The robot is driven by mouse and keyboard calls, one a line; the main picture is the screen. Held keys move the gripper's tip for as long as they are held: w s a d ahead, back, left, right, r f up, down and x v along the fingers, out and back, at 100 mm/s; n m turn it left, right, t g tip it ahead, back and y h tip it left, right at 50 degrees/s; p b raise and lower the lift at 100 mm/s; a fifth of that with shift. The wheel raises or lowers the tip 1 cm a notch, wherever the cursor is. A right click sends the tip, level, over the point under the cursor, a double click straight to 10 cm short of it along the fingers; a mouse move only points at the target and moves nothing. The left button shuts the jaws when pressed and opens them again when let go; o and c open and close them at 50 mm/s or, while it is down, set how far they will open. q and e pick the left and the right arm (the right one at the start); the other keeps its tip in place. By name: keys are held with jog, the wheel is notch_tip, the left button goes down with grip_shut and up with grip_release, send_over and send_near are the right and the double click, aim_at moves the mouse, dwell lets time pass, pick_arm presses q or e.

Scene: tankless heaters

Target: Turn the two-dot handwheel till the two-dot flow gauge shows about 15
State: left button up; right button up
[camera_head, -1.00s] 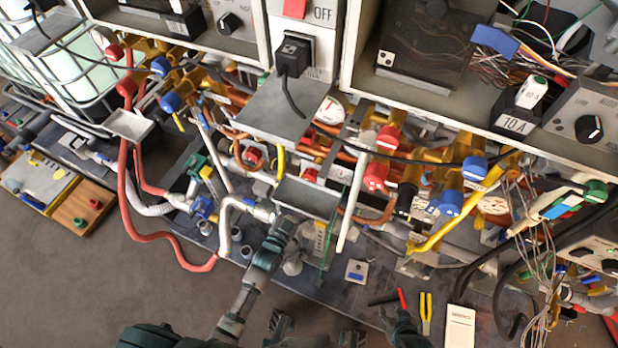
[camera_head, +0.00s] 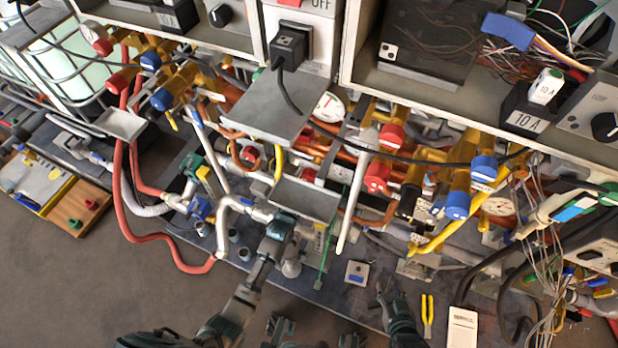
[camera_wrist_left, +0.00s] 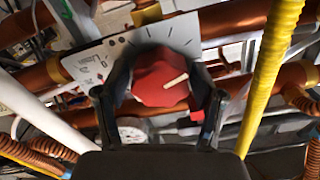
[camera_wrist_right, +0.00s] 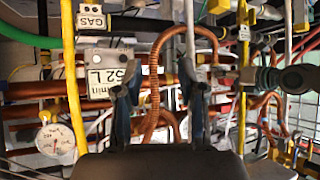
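A red handwheel (camera_wrist_left: 160,78) with a white pointer line sits before a white scale plate (camera_wrist_left: 90,68) marked L/min in the left wrist view. The fingers of my left gripper (camera_wrist_left: 160,85) close around it from both sides. In the head view my left gripper (camera_head: 283,226) is below a grey tray (camera_head: 305,198), and the handwheel cannot be made out. My right gripper (camera_head: 388,298) is open and empty; its fingers also show in the right wrist view (camera_wrist_right: 160,100). Round dials (camera_head: 498,207) (camera_wrist_right: 55,140) are visible, but I cannot read them or see two dots on them.
Copper pipes, a yellow hose (camera_head: 450,228) and hanging wires (camera_head: 545,260) crowd the rig. Yellow pliers (camera_head: 427,310) and a white booklet (camera_head: 461,326) lie near my right gripper. Bare floor (camera_head: 130,290) is at the lower left.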

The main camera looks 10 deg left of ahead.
pick_arm(q)
jog(key=c, duration=0.6)
jog(key=shift+r+n+p, duration=0.15)
jog(key=shift+n+p, duration=0.15)
jog(key=shift+p, duration=0.1)
pick_arm(e)
jog(key=shift+s+d+f+g, duration=0.25)
jog(key=shift+s+f+g, duration=0.1)
jog(key=shift+s+g, duration=0.15)
jog(key=shift+s+d+f+g, duration=0.2)
jog(key=shift+s+f+g, duration=0.15)
jog(key=shift+s, duration=0.25)
pick_arm(q)
jog(key=o, duration=1.2)
jog(key=s, duration=0.4)
jog(key=s+a, duration=0.1)
jog(key=s, duration=0.3)
jog(key=s+a, duration=0.1)
jog(key=s, duration=0.2)
jog(key=shift+s+a+f, duration=0.15)
jog(key=shift+s+f, duration=0.05)
jog(key=shift+s, duration=0.2)
